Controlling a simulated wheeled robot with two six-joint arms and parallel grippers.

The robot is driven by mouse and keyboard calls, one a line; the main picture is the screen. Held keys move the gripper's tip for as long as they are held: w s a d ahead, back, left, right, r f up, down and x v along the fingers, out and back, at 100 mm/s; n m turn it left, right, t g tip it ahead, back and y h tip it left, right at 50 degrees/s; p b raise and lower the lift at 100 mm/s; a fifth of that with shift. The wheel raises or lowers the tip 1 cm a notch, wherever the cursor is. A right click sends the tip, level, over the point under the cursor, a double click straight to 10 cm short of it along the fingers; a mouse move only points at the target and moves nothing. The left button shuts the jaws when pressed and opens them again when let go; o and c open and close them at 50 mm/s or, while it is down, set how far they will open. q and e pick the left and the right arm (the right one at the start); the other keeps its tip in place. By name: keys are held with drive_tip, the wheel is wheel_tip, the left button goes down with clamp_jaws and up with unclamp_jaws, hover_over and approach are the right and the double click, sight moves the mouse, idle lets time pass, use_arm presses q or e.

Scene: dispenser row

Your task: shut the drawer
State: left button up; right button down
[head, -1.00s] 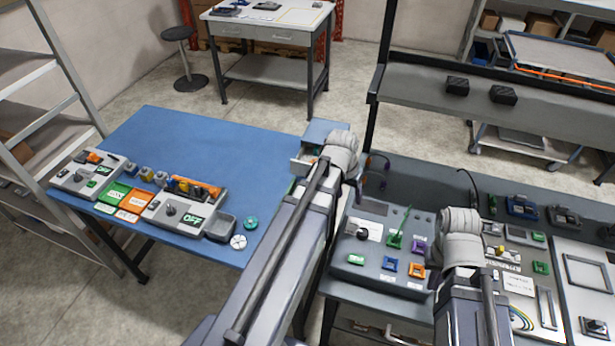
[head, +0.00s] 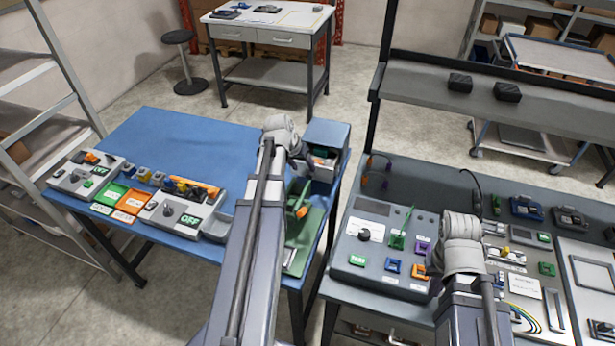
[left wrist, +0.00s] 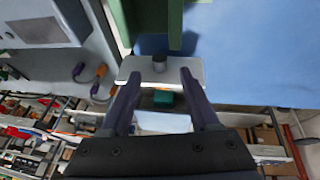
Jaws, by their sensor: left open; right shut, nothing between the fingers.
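The small blue drawer unit (head: 326,134) stands at the right back corner of the blue table. Its drawer (head: 323,172) is pulled out, with small things inside. In the left wrist view the drawer's pale front (left wrist: 189,69) has a dark knob (left wrist: 160,62), and a teal item (left wrist: 163,98) lies in the drawer. My left gripper (left wrist: 160,75) is open, its two fingertips over the drawer front, one on each side of the knob. I cannot tell whether they touch it. My right wrist is over the grey bench; its fingers are hidden.
Boxes with switches and an orange-topped holder (head: 192,188) line the table's front left. A control panel (head: 375,245) sits on the bench at right. The table's back left is clear.

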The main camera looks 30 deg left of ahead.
sight(309, 175)
use_arm(q)
drive_tip(key=b+x, duration=0.5)
drive_tip(key=x, duration=0.1)
drive_tip(key=shift+w+f, duration=0.1)
use_arm(e)
wheel_tip(309, 175, down, 6)
drive_tip(key=shift+r, duration=0.15)
use_arm(q)
clamp_jaws()
idle(0.9)
